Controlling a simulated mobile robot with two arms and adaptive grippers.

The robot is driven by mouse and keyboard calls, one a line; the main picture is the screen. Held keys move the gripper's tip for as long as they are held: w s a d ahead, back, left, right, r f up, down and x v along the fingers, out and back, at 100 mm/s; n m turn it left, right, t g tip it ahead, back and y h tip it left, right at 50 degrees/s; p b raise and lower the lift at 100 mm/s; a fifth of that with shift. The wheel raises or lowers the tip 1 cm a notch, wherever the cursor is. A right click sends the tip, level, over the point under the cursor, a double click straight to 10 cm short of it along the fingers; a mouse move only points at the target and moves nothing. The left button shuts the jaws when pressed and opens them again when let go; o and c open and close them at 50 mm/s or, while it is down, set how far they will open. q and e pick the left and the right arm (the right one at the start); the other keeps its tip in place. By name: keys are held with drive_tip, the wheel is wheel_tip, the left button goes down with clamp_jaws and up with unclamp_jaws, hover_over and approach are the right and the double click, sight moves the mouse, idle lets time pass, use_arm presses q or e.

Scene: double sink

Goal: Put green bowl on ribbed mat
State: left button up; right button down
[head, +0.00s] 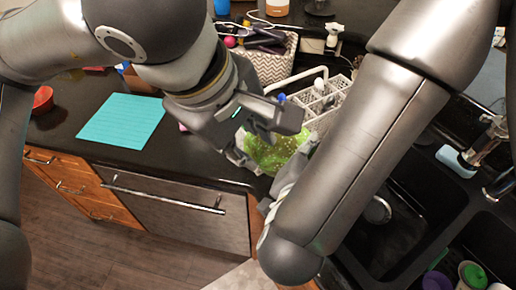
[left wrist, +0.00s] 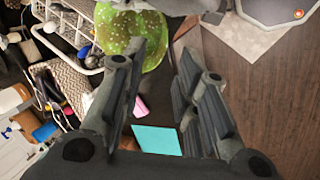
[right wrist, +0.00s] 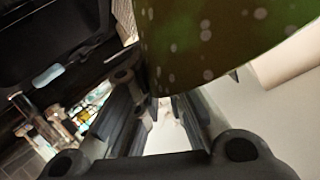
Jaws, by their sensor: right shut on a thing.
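The green speckled bowl (head: 272,152) is held in the air in front of the counter edge, partly hidden by both grippers. My right gripper (head: 287,180) is shut on it. The bowl (right wrist: 225,35) fills the top of the right wrist view. My left gripper (head: 252,152) is open beside the bowl; in the left wrist view its fingers (left wrist: 162,65) are apart and the bowl (left wrist: 130,38) shows beyond them, overlapping the left finger. Contact there cannot be told. The teal ribbed mat (head: 122,121) lies bare on the counter at left; it also shows in the left wrist view (left wrist: 157,140).
A white dish rack (head: 322,100) and a patterned basket (head: 262,65) stand behind the bowl. A red bowl (head: 42,99) is at the far left. The double sink (head: 430,195) is at right. Dark counter around the mat is mostly clear.

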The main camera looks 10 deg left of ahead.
use_arm(q)
approach(263, 162)
drive_tip(key=d+f, duration=0.1)
drive_tip(key=s+d+f, duration=0.1)
drive_tip(key=f, duration=0.1)
drive_tip(key=shift+s+d, duration=0.15)
drive_tip(key=shift+d, duration=0.15)
clamp_jaws()
use_arm(e)
drive_tip(key=c, duration=1.5)
unclamp_jaws()
drive_tip(key=shift+o, duration=0.2)
drive_tip(key=shift+s, duration=0.1)
